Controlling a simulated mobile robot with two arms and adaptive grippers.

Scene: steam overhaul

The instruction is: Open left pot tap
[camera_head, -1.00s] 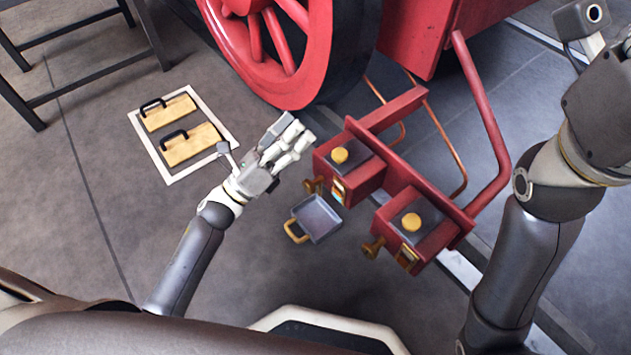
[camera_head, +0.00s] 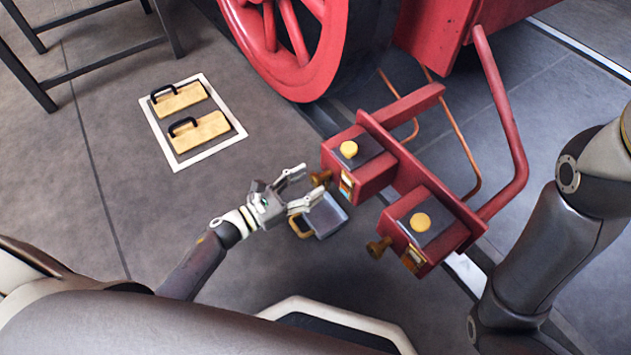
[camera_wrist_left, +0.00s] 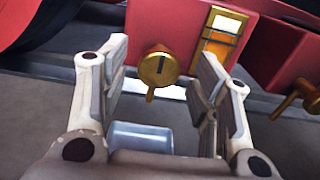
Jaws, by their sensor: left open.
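The left pot (camera_head: 358,172) is a red box with a yellow knob on its dark top. Its brass tap (camera_head: 321,177) sticks out from the front left side. In the left wrist view the tap (camera_wrist_left: 158,69) is a round brass knob with a dark slot and a small lever pointing down. My left gripper (camera_head: 308,182) is open, its fingers pointing at the tap. In the left wrist view the tap appears between the fingertips, beyond them; contact cannot be told. My right arm shows at the right, but its gripper is out of view.
The right pot (camera_head: 425,240) has a similar brass tap (camera_head: 378,247). A grey pan (camera_head: 327,214) with a yellow handle lies below the left gripper. A brass-framed gauge (camera_wrist_left: 219,37) sits right of the left tap. Two yellow handled blocks (camera_head: 200,132) lie on the floor behind.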

